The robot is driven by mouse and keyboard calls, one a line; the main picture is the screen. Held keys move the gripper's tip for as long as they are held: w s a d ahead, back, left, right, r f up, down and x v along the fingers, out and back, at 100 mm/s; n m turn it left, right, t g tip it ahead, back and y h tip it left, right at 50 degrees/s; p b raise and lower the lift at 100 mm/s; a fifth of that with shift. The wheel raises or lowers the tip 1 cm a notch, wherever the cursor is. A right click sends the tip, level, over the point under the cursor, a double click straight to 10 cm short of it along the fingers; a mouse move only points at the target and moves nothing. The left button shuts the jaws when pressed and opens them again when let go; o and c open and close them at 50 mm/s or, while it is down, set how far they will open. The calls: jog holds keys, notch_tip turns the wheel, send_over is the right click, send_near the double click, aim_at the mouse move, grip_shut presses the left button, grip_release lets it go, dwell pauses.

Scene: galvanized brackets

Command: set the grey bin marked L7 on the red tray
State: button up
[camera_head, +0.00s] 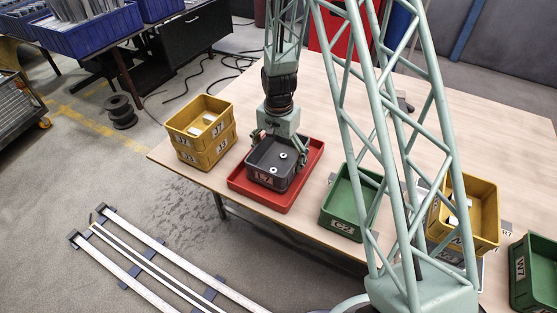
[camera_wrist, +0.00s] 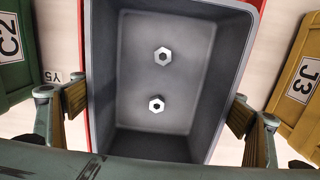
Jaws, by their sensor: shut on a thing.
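The grey bin marked L7 (camera_head: 285,182) is upright, with its label facing the front and two pale hex nuts inside. My gripper (camera_head: 277,148) is shut on it, one finger at each side wall. In the wrist view the bin (camera_wrist: 205,85) sits between the two fingers of my gripper (camera_wrist: 157,105). The red tray (camera_head: 309,166) is directly under the bin, its rim showing around it. A strip of the tray (camera_wrist: 83,70) also shows in the wrist view. The bin's underside is hidden, so I cannot tell whether it touches the tray floor.
Stacked yellow bins (camera_head: 203,130), marked J7 and J3, stand left of the tray. A green bin marked C2 (camera_head: 343,226) stands to its right. My lattice arm crosses in front of another yellow bin (camera_head: 484,215). A green bin (camera_head: 535,275) is at far right.

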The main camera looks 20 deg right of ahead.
aim_at(278, 165)
jog(key=shift+f, duration=0.1)
jog(key=o, duration=0.8)
notch_tip(278, 165, up, 12)
jog(key=p, duration=0.2)
dwell(0.5)
dwell(0.6)
